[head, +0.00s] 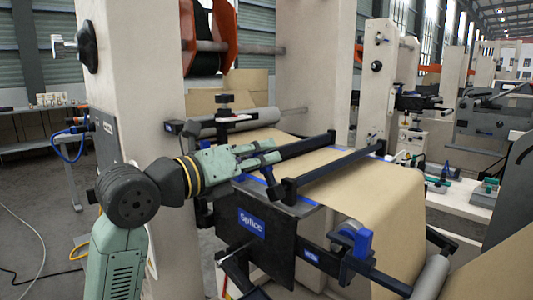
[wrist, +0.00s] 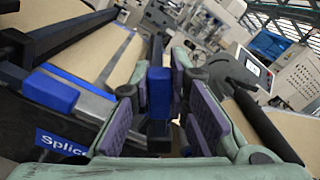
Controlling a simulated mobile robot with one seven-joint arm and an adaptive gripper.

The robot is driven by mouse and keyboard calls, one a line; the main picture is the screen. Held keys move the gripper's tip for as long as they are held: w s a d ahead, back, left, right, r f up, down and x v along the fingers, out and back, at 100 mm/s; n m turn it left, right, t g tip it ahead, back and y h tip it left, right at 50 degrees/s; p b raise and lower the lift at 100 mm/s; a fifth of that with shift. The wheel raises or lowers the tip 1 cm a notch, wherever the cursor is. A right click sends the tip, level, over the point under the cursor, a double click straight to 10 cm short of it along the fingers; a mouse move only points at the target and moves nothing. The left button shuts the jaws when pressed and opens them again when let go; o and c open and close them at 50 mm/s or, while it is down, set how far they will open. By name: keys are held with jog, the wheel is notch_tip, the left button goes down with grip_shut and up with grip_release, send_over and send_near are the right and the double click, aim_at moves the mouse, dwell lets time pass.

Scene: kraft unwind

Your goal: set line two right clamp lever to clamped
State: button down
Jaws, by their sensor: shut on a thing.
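A black clamp bar (head: 330,175) lies over the brown paper web on the splice table, with a blue strip under it. A second, similar bar (head: 305,146) lies beyond it and runs toward my gripper (head: 268,160). My gripper is at the near end of these bars, above the table's edge. In the wrist view a blue lever handle (wrist: 160,92) stands between the purple pads of my gripper (wrist: 163,115), which is shut on it. Part of the handle is hidden by the fingers. I cannot read which line or side the lever belongs to.
The black splice panel (head: 265,240) with its blue sign is below my gripper. A blue roller bracket (head: 352,240) sticks out to its right. A cream machine column (head: 130,80) stands close behind my arm. Open floor lies at the left.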

notch_tip(320, 180, down, 5)
jog(key=w+a+n, duration=0.2)
jog(key=n, duration=0.8)
jog(key=shift+w+a, duration=0.25)
jog(key=shift+f, duration=0.15)
jog(key=c, duration=1.5)
grip_release()
jog(key=v, duration=1.2)
